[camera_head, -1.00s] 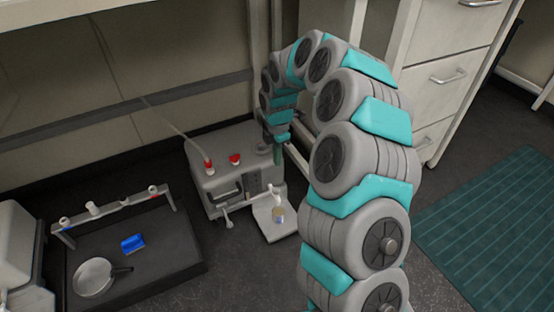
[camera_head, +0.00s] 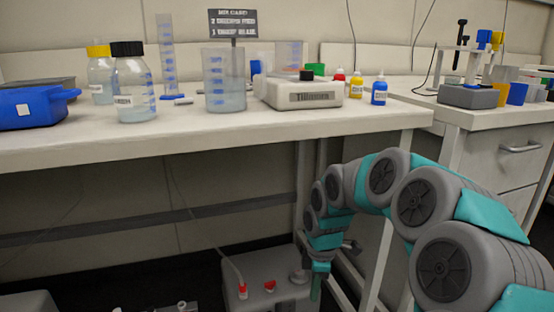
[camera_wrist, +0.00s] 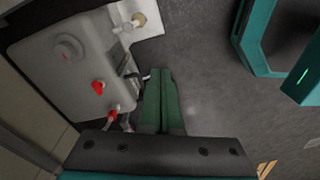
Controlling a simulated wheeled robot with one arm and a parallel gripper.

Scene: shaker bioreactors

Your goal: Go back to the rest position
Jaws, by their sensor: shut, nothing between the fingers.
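My gripper (camera_wrist: 160,82) shows in the wrist view with its two green fingers together, shut and empty. In the head view my gripper (camera_head: 317,288) points down at the end of my bent arm, close to the right side of a grey box-shaped device (camera_head: 262,272) on the floor under the bench. In the wrist view the device (camera_wrist: 85,60) lies left of the fingers, with two red caps and a round knob on top. I cannot tell whether the fingers touch it.
The white bench (camera_head: 200,140) stands above the device and holds bottles (camera_head: 134,85), a beaker (camera_head: 224,85), a blue tray (camera_head: 35,107) and a white instrument (camera_head: 298,92). A drawer cabinet (camera_head: 500,185) is at the right. Grey floor (camera_wrist: 215,90) is clear right of the fingers.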

